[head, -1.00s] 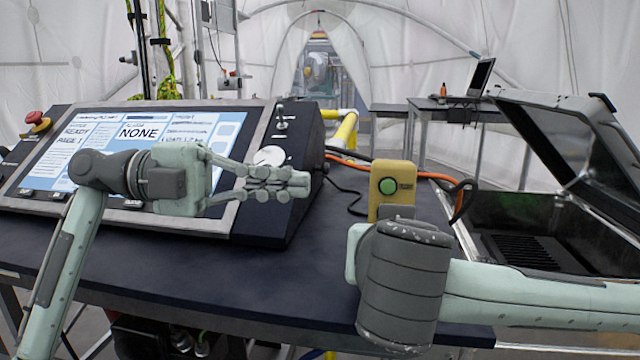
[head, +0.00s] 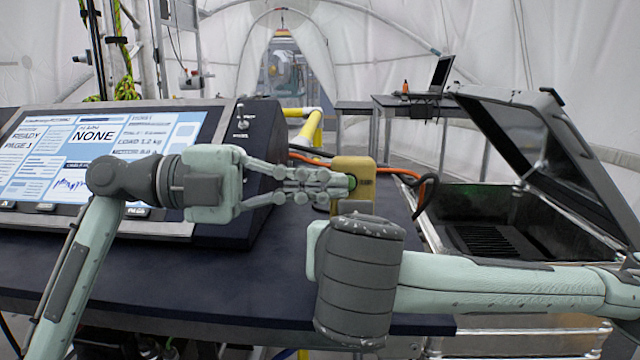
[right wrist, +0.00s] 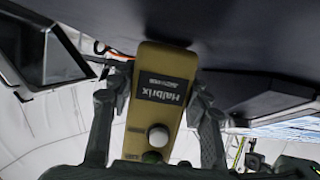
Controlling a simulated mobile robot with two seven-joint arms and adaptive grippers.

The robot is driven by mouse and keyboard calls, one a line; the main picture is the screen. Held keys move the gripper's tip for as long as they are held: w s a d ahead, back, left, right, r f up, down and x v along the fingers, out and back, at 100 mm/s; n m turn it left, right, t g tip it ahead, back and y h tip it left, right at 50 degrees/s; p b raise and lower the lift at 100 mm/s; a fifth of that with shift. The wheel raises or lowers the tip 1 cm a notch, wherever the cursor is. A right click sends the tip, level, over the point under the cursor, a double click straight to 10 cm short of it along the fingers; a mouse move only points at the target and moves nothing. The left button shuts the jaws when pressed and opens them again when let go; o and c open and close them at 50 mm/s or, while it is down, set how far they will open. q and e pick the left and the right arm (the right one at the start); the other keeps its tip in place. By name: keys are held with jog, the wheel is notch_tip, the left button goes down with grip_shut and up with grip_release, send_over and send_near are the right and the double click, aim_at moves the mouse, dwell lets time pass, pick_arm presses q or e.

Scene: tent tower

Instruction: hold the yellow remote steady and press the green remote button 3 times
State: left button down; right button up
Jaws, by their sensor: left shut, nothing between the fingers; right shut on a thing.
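The yellow remote (head: 352,165) stands upright above the dark table in the head view. My right gripper (right wrist: 160,84) is shut on it, with one finger on each side in the right wrist view. There the remote (right wrist: 158,60) shows a dark label, a pale round knob and a bit of green near the bottom. My left gripper (head: 342,186) is shut and empty, its fingertips in front of the remote's face at the green button (head: 350,184). The fingertips cover most of the button; I cannot tell whether they touch it.
A control console with a screen (head: 95,150) fills the left of the dark table (head: 230,275). An open black case (head: 490,215) stands at the right. Orange and black cables (head: 410,175) run behind the remote. The table front is clear.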

pick_arm(q)
jog(key=shift+w+f, duration=0.1)
jog(key=shift+w, duration=0.75)
pick_arm(e)
jog(key=shift+s, duration=0.1)
pick_arm(q)
jog(key=shift+a, duration=0.1)
jog(key=s+a, duration=0.1)
jog(key=a, duration=0.8)
jog(key=shift+s+a+r, duration=0.2)
jog(key=shift+a+r, duration=0.05)
jog(key=shift+a, duration=0.05)
pick_arm(e)
jog(key=o, duration=1.5)
